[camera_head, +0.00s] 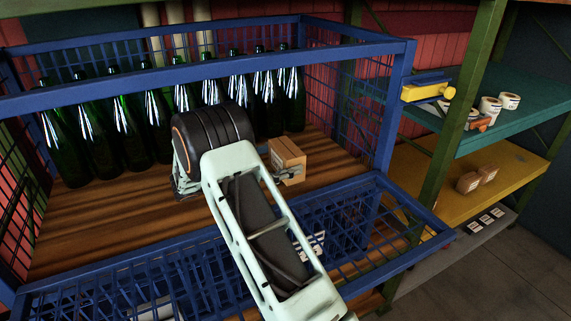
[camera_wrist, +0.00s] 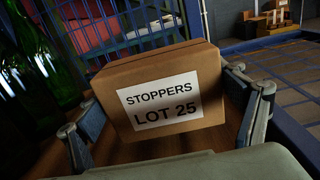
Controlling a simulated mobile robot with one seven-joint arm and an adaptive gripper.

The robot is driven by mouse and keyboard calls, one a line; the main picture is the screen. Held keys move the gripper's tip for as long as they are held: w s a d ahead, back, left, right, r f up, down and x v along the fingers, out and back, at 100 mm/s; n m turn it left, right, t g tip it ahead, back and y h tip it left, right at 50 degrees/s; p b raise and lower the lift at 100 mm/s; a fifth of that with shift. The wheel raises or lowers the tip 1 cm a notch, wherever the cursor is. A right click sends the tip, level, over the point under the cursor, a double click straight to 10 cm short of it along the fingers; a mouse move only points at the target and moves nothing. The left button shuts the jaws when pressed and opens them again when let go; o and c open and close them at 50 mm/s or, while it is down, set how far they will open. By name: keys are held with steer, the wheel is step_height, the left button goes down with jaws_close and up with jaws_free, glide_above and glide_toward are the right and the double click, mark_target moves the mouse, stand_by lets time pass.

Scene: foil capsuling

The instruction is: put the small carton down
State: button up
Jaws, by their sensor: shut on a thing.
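The small carton (camera_head: 287,158) is a brown cardboard box, inside the blue wire cage above its wooden floor (camera_head: 110,220). In the wrist view the carton (camera_wrist: 160,65) fills the middle, with a white label reading "STOPPERS LOT 25". My gripper (camera_wrist: 165,125) has a finger at each side of the carton and is shut on it. In the head view my arm hides most of the gripper; a finger shows beside the carton. I cannot tell whether the carton's underside touches the wooden floor.
Several green bottles (camera_head: 125,130) stand in a row along the back of the cage. The cage's front wire panel (camera_head: 350,210) lies below my arm. Shelves at the right hold white rolls (camera_head: 490,108) and small brown boxes (camera_head: 468,182). Bare wooden floor lies right of the carton.

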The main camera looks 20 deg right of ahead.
steer(key=shift+d+f, duration=0.1)
steer(key=shift+f, duration=1.05)
steer(key=shift+f, duration=0.2)
steer(key=o, duration=1.2)
